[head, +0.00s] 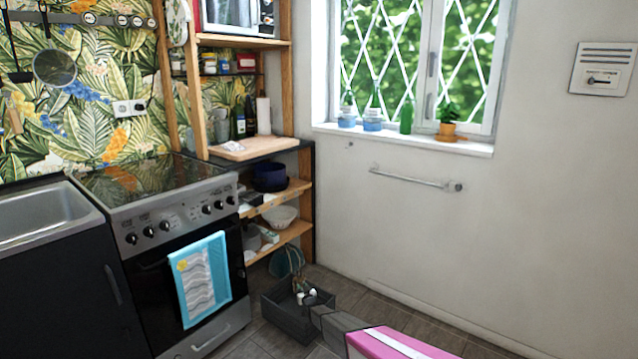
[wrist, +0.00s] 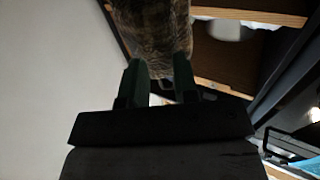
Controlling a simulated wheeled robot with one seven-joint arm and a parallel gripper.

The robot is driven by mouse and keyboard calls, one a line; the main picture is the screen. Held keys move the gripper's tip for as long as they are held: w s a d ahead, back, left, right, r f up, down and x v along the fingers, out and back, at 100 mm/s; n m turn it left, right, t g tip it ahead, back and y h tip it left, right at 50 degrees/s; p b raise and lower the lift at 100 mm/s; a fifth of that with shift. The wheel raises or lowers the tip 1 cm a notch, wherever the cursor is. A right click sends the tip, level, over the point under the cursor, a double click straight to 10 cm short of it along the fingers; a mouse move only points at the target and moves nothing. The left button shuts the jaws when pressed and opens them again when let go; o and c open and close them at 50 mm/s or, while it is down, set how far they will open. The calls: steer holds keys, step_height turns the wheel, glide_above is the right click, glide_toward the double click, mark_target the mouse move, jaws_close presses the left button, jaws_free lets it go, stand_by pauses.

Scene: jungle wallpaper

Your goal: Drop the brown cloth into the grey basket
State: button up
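The grey basket (head: 285,318) stands on the floor in front of the shelf unit, to the right of the oven in the head view. My gripper (head: 307,296) appears over or just in front of its right part; the exact height cannot be told. In the wrist view the brown cloth (wrist: 150,30) is bunched at and beyond the fingertips of my gripper (wrist: 160,72), which seem to be closed on it. Part of the cloth lies outside the wrist frame. In the head view the cloth is too small to make out clearly.
The oven with a blue towel (head: 203,281) stands left of the basket. Open wooden shelves (head: 283,235) with a white bowl (head: 279,217) rise behind it. A bare white wall (head: 540,240) borders the right. Brown floor tiles (head: 345,290) are clear along the wall.

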steer(key=shift+o, duration=0.9)
step_height(320, 180, up, 4)
steer(key=shift+s+r, duration=0.1)
steer(key=shift+r, duration=0.15)
steer(key=s+a+r, duration=0.6)
steer(key=s+a, duration=0.2)
steer(key=shift+s+r, duration=0.15)
steer(key=shift+r, duration=0.05)
